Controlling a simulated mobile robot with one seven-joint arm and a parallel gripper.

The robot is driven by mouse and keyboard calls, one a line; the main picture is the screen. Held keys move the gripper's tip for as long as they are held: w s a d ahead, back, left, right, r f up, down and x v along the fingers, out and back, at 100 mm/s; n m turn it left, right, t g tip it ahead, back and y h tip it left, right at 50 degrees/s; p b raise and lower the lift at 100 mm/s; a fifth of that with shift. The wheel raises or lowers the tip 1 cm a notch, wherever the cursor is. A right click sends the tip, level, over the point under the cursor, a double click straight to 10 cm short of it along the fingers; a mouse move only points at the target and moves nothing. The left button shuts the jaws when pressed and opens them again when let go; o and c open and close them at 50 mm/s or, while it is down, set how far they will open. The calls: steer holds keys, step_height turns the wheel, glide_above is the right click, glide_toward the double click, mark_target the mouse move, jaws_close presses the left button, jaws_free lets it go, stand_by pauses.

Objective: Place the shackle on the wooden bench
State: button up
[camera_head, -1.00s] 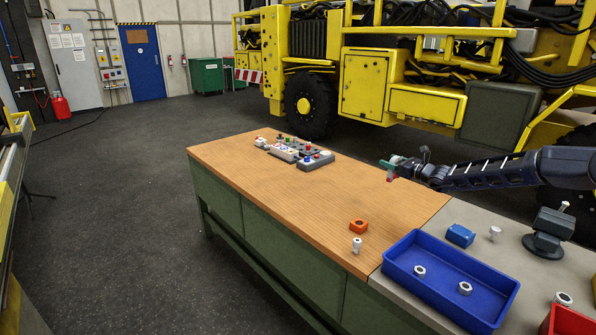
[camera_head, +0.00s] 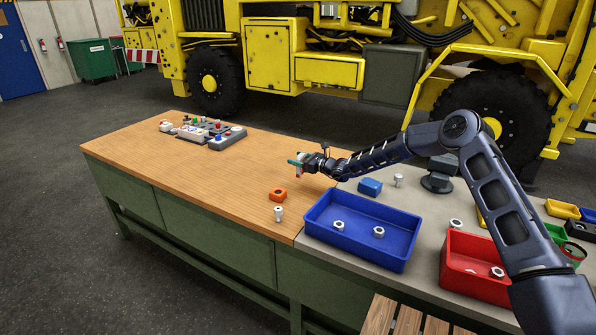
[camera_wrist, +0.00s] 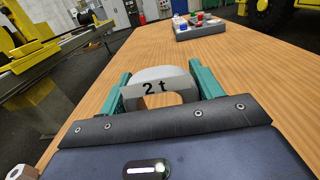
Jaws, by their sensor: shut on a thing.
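My gripper (camera_wrist: 163,88) has green fingers shut on a pale grey shackle (camera_wrist: 160,74) marked "2 t", which sits between them in the wrist view. In the head view my gripper (camera_head: 299,163) is over the right part of the wooden bench (camera_head: 185,172), toward its far side. A small pale and red part of the shackle shows below the fingers there. The bench's wood grain (camera_wrist: 255,75) fills the wrist view behind and around the shackle. I cannot tell whether the shackle touches the bench top.
An orange nut (camera_head: 278,194) and a white bolt (camera_head: 278,214) stand on the bench's near side. Control boxes (camera_head: 205,132) stand at its far left. A blue tray (camera_head: 320,227), a blue block (camera_head: 369,187) and a red bin (camera_head: 456,270) are to the right. The middle wood is clear.

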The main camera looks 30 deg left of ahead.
steer(key=shift+f, duration=2.75)
steer(key=shift+f, duration=0.15)
steer(key=o, duration=1.4)
steer(key=d, duration=0.7)
steer(key=shift+d, duration=0.3)
